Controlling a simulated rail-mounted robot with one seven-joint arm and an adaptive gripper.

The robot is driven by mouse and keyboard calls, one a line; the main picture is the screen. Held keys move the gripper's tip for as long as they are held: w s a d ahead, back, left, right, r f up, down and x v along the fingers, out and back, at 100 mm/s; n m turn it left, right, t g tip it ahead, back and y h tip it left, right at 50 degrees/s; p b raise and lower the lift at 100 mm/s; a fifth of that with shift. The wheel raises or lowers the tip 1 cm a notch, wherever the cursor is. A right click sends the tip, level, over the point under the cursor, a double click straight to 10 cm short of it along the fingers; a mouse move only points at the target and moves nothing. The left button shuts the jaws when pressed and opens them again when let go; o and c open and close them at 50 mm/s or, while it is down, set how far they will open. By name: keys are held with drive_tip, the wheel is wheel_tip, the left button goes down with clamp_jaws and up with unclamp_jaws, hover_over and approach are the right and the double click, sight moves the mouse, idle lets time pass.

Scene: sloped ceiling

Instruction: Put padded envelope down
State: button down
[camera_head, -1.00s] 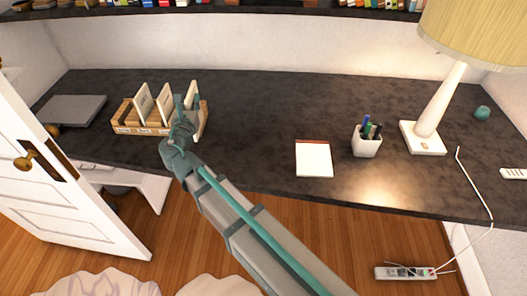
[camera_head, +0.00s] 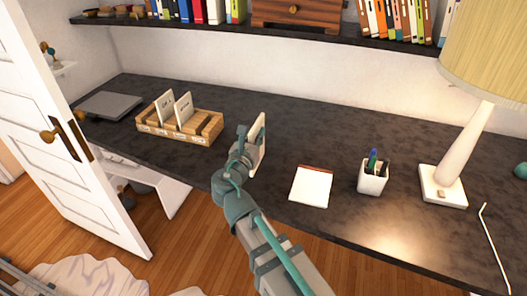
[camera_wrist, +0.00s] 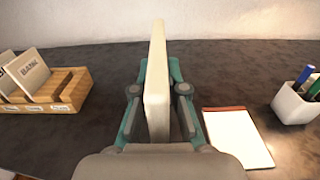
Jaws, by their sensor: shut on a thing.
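The padded envelope (camera_wrist: 157,85) is a pale, cream-coloured flat piece, held upright and edge-on between the fingers in the wrist view. In the head view the envelope (camera_head: 258,135) stands out above and beside my gripper (camera_head: 245,150). My gripper (camera_wrist: 158,95) is shut on it, with a teal finger on each side. It is over the dark desk (camera_head: 290,140), between the wooden sorter and the notepad. I cannot tell whether the envelope's lower edge touches the desk, as my gripper hides it.
The wooden sorter (camera_head: 150,126) with two upright cards stands to the left, a grey laptop (camera_head: 110,104) beyond it. The notepad (camera_head: 311,186), pen cup (camera_head: 373,178) and lamp (camera_head: 443,186) are to the right. The desk behind the envelope is clear.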

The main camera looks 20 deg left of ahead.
drive_tip(key=w+a+f+p, duration=0.1)
drive_tip(key=w+a+f, duration=0.2)
drive_tip(key=w+f, duration=0.8)
drive_tip(key=shift+w+f, duration=0.15)
drive_tip(key=shift+f, duration=0.35)
drive_tip(key=shift+a, duration=0.1)
drive_tip(key=shift+f, duration=0.15)
drive_tip(key=c, duration=1.2)
unclamp_jaws()
drive_tip(key=s+b, duration=0.1)
drive_tip(key=s, duration=1.1)
drive_tip(key=shift+r+b, duration=0.2)
drive_tip(key=shift+b, duration=0.1)
